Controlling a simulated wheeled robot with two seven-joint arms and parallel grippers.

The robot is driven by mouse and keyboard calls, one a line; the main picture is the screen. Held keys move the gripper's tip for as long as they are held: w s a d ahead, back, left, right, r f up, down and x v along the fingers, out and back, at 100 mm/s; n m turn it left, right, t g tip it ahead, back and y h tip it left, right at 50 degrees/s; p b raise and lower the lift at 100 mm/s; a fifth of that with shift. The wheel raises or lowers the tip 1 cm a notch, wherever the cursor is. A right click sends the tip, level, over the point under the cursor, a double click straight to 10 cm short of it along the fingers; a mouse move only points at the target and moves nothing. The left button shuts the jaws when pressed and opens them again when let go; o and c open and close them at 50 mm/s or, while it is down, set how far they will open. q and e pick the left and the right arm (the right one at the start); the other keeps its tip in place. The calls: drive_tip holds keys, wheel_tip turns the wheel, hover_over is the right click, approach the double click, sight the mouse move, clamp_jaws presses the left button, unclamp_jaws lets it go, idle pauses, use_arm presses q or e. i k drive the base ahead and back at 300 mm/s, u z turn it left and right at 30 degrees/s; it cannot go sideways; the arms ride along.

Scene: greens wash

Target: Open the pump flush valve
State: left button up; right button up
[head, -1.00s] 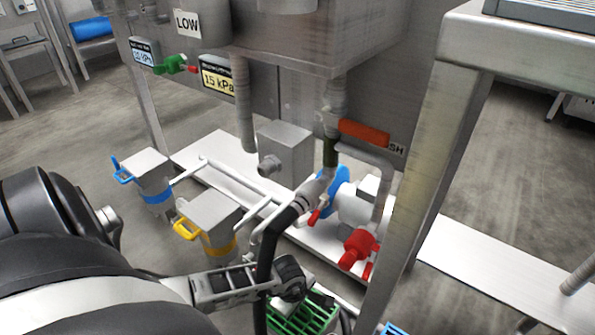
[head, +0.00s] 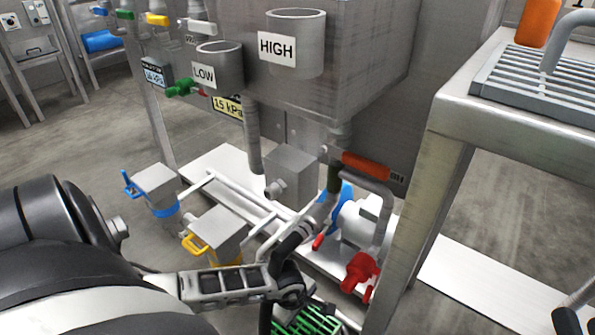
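A red-orange lever handle (head: 365,166) lies across the pipe under the tank, beside a small sign that it partly covers. A red valve (head: 361,273) sits low on the grey pipe at the pump (head: 362,219). My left gripper (head: 297,240) is among the pipes left of the pump, near the small red lever and below the red-orange handle. Its fingers blend with the dark pipe, so I cannot tell their opening or any contact.
The tank carries a LOW cup (head: 218,66) and a HIGH cup (head: 296,44). Strainers with blue (head: 153,188) and yellow (head: 215,233) handles stand left of the pump. A steel table leg (head: 412,225) rises at right. A green grate (head: 308,321) lies below my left arm.

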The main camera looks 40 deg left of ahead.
sight(382, 172)
drive_tip(key=k, duration=1)
